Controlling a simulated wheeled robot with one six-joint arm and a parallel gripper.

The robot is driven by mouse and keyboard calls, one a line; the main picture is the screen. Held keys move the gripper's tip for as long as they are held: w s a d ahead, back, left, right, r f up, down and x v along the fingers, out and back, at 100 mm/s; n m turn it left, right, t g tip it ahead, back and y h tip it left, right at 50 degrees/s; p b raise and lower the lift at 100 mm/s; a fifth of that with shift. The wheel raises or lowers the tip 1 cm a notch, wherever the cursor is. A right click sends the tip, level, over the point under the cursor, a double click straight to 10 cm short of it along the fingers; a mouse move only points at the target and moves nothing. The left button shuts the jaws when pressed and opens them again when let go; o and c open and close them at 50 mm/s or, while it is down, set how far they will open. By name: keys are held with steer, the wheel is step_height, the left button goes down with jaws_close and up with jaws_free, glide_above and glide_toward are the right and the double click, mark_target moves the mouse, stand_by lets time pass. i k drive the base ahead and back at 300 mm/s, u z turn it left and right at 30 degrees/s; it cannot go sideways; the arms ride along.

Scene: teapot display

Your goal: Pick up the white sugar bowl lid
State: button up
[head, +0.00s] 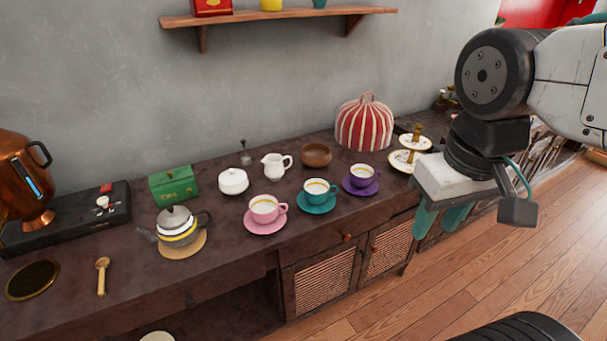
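The white sugar bowl (233,186) stands on the dark counter, left of the white milk jug. Its white lid (232,174) with a small knob sits on top of the bowl. My gripper (436,230) is at the right, in front of the counter's edge and far from the lid. Its two teal fingers point down and stand apart, with nothing visible between them.
Around the bowl are a green box (174,186), a milk jug (274,167), a pink cup (264,207), a teal cup (316,190) and a grey teapot (176,226). A shelf (280,18) hangs above. Bare counter (225,235) lies in front of the bowl.

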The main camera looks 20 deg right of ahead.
mark_target(233, 177)
steer(key=k, duration=0.55)
steer(key=u, duration=0.4)
steer(key=i, duration=1.6)
steer(key=z, duration=0.5)
